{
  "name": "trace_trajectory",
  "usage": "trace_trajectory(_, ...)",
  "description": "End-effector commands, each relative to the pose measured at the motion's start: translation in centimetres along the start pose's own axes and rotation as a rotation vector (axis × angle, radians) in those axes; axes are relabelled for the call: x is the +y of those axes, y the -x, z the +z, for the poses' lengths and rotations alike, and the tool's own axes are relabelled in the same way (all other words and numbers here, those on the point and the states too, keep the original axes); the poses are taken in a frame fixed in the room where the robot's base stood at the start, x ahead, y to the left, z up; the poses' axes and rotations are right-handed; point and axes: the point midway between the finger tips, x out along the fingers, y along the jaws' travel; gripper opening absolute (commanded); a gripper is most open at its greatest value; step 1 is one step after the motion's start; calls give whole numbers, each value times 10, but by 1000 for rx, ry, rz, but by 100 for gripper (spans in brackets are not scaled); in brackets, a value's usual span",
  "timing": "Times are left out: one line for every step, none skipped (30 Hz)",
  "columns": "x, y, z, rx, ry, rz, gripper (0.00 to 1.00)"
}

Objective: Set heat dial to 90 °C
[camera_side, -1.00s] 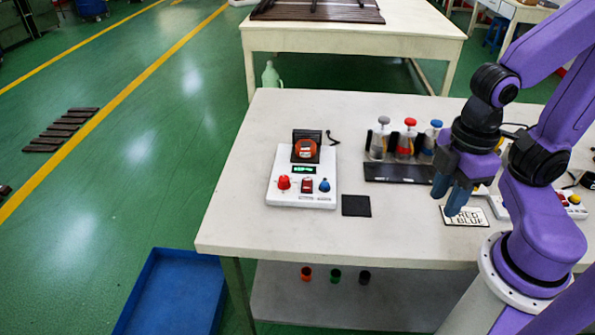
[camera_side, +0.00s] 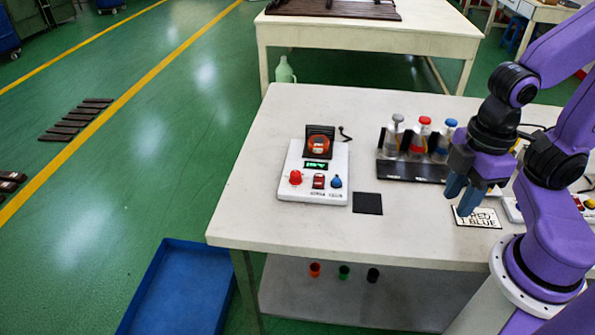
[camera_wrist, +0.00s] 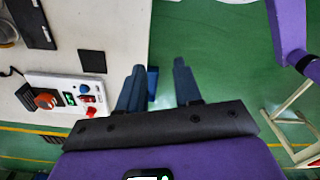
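A white control unit (camera_side: 313,185) stands on the left part of the table. It has a red knob (camera_side: 296,177), a red rocker switch (camera_side: 318,181), a blue knob (camera_side: 336,181) and a small green-lit display (camera_side: 317,164). The display digits and dial marks are too small to read, and I cannot tell which knob is the heat dial. The unit also shows at the left of the wrist view (camera_wrist: 50,86). My gripper (camera_side: 463,194) is open and empty, well to the right of the unit, above a lettered card (camera_side: 478,218). Its fingers (camera_wrist: 160,88) are apart in the wrist view.
Behind the unit's display sits a round orange-red part (camera_side: 319,144) with an upright dark plate. A black rack (camera_side: 412,170) holds bottles with grey, red and blue caps. A black square pad (camera_side: 367,203) lies right of the unit. The table's front left is clear.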

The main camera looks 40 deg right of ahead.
Motion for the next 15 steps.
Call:
trace_trajectory(0, 0, 0, 0, 0, 0, 34)
trace_trajectory(0, 0, 0, 0, 0, 0, 34)
trace_trajectory(0, 0, 0, 0, 0, 0, 34)
trace_trajectory(0, 0, 0, 0, 0, 0, 34)
trace_trajectory(0, 0, 0, 0, 0, 0, 34)
trace_trajectory(0, 0, 0, 0, 0, 0, 34)
trace_trajectory(0, 0, 0, 0, 0, 0, 34)
trace_trajectory(0, 0, 0, 0, 0, 0, 34)
trace_trajectory(0, 0, 0, 0, 0, 0, 34)
trace_trajectory(0, 0, 0, 0, 0, 0, 34)
trace_trajectory(0, 0, 0, 0, 0, 0, 41)
trace_trajectory(0, 0, 0, 0, -1, 0, 54)
trace_trajectory(1, 0, -2, 0, -5, 0, 56)
trace_trajectory(2, 1, -4, 0, -12, 0, 56)
trace_trajectory(4, 2, -8, -1, -26, 0, 56)
